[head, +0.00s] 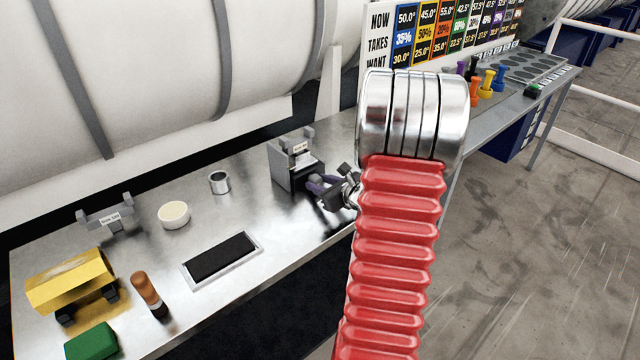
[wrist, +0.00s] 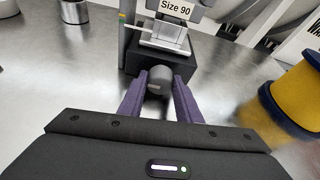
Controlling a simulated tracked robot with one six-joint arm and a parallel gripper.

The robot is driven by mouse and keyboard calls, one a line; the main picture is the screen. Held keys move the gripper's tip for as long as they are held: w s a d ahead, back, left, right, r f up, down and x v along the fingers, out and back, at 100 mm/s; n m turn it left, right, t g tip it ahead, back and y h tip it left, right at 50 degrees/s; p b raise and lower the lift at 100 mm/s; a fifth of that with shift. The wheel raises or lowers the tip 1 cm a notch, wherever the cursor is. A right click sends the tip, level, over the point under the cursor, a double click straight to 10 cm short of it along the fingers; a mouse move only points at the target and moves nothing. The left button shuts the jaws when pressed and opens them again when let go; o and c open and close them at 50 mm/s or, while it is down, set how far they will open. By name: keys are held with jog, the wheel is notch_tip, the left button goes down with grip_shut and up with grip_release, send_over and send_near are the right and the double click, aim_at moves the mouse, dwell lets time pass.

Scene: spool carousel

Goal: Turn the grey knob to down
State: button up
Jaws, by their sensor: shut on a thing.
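The grey knob (wrist: 158,78) sticks out from the front of a dark block on a grey device (head: 284,172). In the wrist view the device carries a label reading "Size 90" (wrist: 177,8). My gripper (wrist: 161,88) has its two purple fingers on either side of the knob and is shut on it. In the head view my gripper (head: 326,187) is at the device's front, partly hidden by my red ribbed arm, and the knob is hard to make out. I cannot tell which way the knob points.
The metal bench (head: 240,215) holds a metal cup (head: 219,183), a white bowl (head: 173,215), a black pad (head: 221,261), a brown-topped cylinder (head: 149,295) and a yellow piece (head: 70,284). In the wrist view a yellow and blue spool (wrist: 285,108) stands close on the right.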

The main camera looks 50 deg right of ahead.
jog(key=c, duration=0.4)
jog(key=shift+c, duration=0.2)
jog(key=shift+n+h, duration=0.3)
jog(key=shift+n, duration=0.3)
jog(key=o, duration=1.1)
jog(key=shift+c, duration=0.2)
jog(key=v, duration=1.4)
